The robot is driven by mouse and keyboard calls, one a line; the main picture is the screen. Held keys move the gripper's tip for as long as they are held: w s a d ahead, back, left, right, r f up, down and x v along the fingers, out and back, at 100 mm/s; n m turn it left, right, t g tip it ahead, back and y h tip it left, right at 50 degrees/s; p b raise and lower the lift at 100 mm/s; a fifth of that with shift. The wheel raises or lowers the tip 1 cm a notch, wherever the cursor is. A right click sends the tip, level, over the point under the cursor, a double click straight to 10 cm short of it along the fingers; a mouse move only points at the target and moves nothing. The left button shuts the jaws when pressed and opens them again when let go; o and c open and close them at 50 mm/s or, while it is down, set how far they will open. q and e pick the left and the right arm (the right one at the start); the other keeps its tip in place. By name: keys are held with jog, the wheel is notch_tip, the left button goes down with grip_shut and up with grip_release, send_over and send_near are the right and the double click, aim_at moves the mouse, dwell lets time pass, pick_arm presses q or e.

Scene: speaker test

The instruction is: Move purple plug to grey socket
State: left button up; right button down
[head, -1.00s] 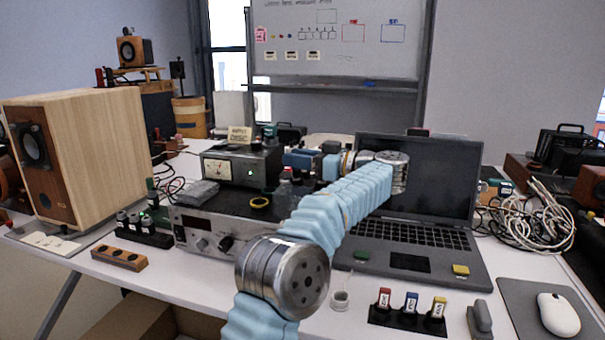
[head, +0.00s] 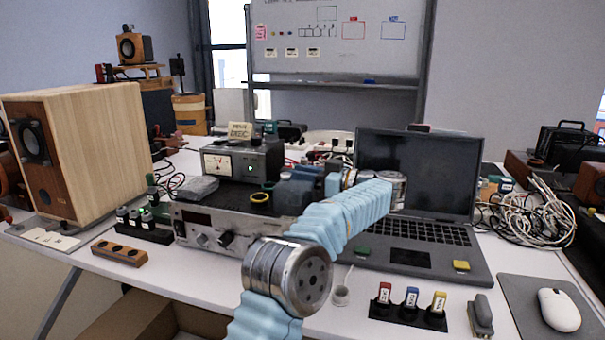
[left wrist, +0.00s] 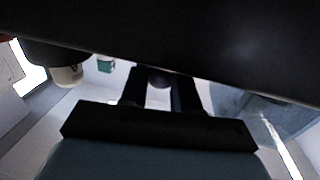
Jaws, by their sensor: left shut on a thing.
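My left gripper (head: 288,192) is over the right part of the silver amplifier's top in the head view, dark and partly hidden by its own wrist. In the head view the plug cannot be made out. I cannot pick out the grey socket for certain in either view. My right gripper is not in view.
A wooden socket block (head: 118,253) and a black plug holder (head: 143,230) lie left. Labelled plugs (head: 411,298) stand in front.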

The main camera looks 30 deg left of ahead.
pick_arm(q)
jog(key=o, duration=1)
jog(key=shift+d+r, duration=0.25)
jog(key=shift+r, duration=0.2)
jog(key=d, duration=0.7)
jog(key=w+d+p, duration=0.1)
jog(key=d, duration=0.3)
jog(key=shift+d, duration=0.3)
jog(key=shift+f, duration=0.1)
